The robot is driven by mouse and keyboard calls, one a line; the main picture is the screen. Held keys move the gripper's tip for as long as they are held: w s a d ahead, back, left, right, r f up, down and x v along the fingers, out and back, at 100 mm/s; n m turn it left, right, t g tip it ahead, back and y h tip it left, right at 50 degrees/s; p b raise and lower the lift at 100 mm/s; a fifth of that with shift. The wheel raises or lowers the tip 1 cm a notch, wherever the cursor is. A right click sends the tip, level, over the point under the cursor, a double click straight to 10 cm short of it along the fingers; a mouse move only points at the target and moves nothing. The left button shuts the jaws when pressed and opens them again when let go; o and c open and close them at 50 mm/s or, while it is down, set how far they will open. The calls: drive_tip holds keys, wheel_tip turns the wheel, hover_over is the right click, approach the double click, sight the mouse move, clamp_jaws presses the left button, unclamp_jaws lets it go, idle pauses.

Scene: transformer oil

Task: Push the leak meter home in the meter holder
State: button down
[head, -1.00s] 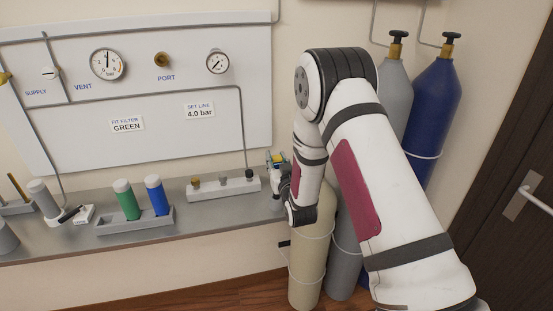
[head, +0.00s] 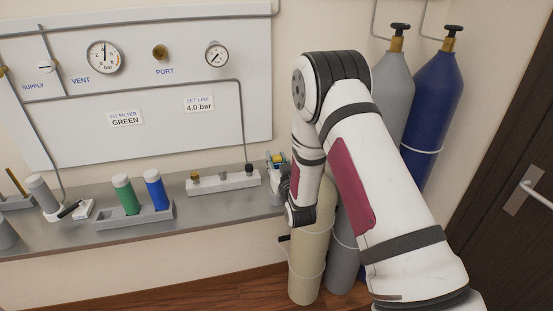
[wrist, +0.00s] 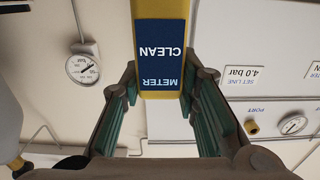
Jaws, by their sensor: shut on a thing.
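The leak meter (wrist: 163,50) is a yellow body with a dark blue label reading METER CLEAN, upside down in the wrist view. It stands between the two finger pads of my gripper (wrist: 161,88), which is shut on it near the fingertips. In the head view my gripper (head: 279,172) is at the right end of the bench, mostly behind my arm. A small yellow and blue bit of the meter (head: 278,159) shows there. I cannot make out the meter holder in either view, nor how far the meter sits in it.
The grey bench (head: 150,228) carries a block with green and blue cylinders (head: 136,218) and a pale fitting strip (head: 223,183). The gauge panel (head: 140,90) is behind. Gas cylinders (head: 429,110) stand right, a beige one (head: 310,260) below my gripper. A door (head: 510,180) is far right.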

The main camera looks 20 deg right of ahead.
drive_tip(key=shift+f, duration=0.75)
drive_tip(key=c, duration=1.2)
unclamp_jaws()
drive_tip(key=shift+o, duration=0.2)
drive_tip(key=shift+s, duration=0.15)
drive_tip(key=s, duration=1.1)
drive_tip(key=shift+s, duration=0.4)
drive_tip(key=shift+w, duration=0.1)
